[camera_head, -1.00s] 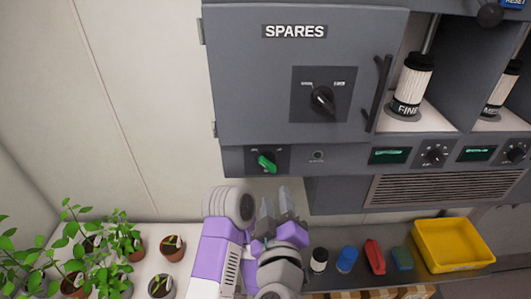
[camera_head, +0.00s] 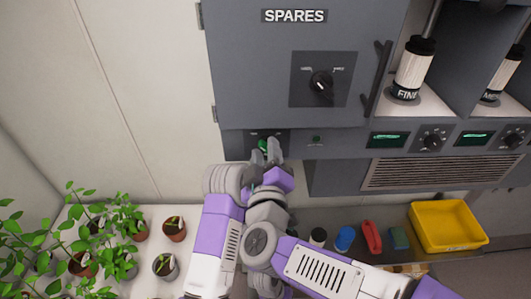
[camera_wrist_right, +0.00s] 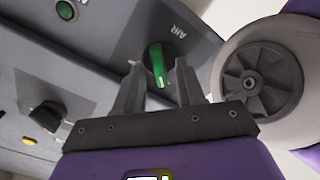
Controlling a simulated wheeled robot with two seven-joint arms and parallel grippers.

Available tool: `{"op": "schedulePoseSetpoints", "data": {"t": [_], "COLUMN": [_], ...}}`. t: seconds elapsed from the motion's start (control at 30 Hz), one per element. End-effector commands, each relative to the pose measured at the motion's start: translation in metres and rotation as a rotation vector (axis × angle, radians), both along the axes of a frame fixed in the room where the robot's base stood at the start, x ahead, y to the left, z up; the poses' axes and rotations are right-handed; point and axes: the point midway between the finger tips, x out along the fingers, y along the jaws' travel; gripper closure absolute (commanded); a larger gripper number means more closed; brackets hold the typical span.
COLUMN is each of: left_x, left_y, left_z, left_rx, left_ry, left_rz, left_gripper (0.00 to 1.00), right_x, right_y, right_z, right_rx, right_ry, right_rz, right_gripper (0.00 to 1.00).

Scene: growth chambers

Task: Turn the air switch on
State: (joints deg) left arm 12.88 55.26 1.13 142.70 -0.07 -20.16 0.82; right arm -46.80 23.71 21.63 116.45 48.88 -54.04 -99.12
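The green air switch (camera_head: 263,146) sits on the panel strip below the SPARES door, largely hidden by my right gripper in the head view. In the right wrist view the green switch (camera_wrist_right: 158,66), beside the AIR label, stands between my fingertips. My right gripper (camera_head: 270,149) is at the switch, its fingers apart on either side of the handle; a narrow gap shows in the right wrist view (camera_wrist_right: 158,80). The small round lamp (camera_head: 316,139) right of the switch looks green, also in the right wrist view (camera_wrist_right: 66,10). My left gripper is not in view.
A black dial (camera_head: 321,83) and a vertical handle (camera_head: 378,79) are on the door above. Potted plants (camera_head: 174,229) stand at lower left. A yellow tray (camera_head: 446,228), a red item (camera_head: 371,237) and a blue-capped container (camera_head: 344,238) are on the counter at right.

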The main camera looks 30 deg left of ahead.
Motion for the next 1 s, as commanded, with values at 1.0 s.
{"op": "schedulePoseSetpoints", "data": {"t": [1.0], "left_x": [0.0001], "left_y": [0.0], "left_z": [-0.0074], "left_rx": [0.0], "left_ry": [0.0], "left_rz": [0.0], "left_gripper": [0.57], "right_x": [0.0], "right_y": [-0.0008], "right_z": [0.0004], "right_rx": [0.18], "right_ry": [0.109], "right_rz": [0.0], "right_gripper": [1.0]}}
